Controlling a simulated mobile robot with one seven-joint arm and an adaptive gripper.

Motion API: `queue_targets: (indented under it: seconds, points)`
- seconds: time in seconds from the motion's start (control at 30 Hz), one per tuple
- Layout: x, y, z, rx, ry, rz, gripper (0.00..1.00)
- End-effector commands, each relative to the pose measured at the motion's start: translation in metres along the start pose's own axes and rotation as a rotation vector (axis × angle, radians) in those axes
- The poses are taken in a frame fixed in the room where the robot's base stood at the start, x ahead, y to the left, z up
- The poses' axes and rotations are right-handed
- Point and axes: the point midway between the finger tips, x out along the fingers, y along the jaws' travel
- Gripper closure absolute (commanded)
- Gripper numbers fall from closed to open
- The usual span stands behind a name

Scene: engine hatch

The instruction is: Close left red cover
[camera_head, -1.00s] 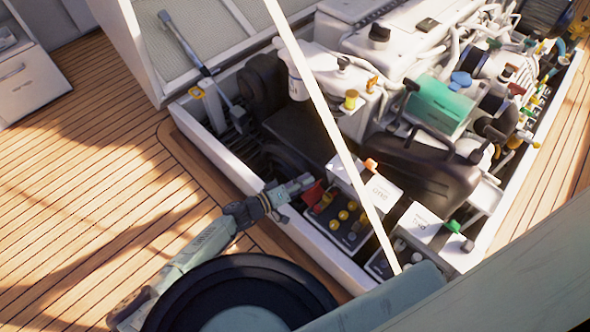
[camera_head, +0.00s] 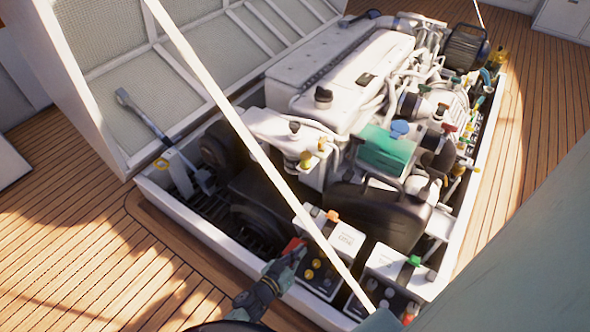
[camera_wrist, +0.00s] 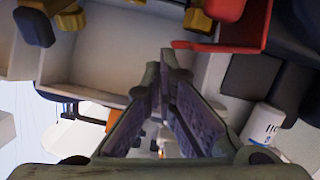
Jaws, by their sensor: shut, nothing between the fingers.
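The left red cover (camera_head: 292,245) is a small red flap at the left edge of a dark panel with yellow knobs, at the front of the engine hatch. It also shows in the wrist view (camera_wrist: 240,32), at the top right, beyond my fingertips and tilted. My gripper (camera_head: 299,257) is at the cover's lower right in the head view, very close to it; I cannot tell whether they touch. In the wrist view my gripper (camera_wrist: 166,62) has its fingertips together with nothing between them. The cover's hinge is not clear.
A second panel (camera_head: 385,297) lies to the right, with a red part (camera_head: 410,314) at its edge. A white box (camera_head: 335,236) with an orange knob stands behind the first panel. A pale strut (camera_head: 240,120) crosses diagonally in front. The hatch rim (camera_head: 215,240) runs along the left.

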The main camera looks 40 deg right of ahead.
Motion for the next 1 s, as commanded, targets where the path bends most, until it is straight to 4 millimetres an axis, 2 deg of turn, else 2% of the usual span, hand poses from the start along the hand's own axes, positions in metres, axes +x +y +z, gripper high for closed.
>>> queue_targets:
  seconds: [0.4, 1.0]
  points:
    - [0.0025, 0.005, 0.0103, -0.003, 0.0, 0.001, 1.0]
    - [0.0024, 0.0059, 0.0096, -0.004, 0.001, 0.001, 1.0]
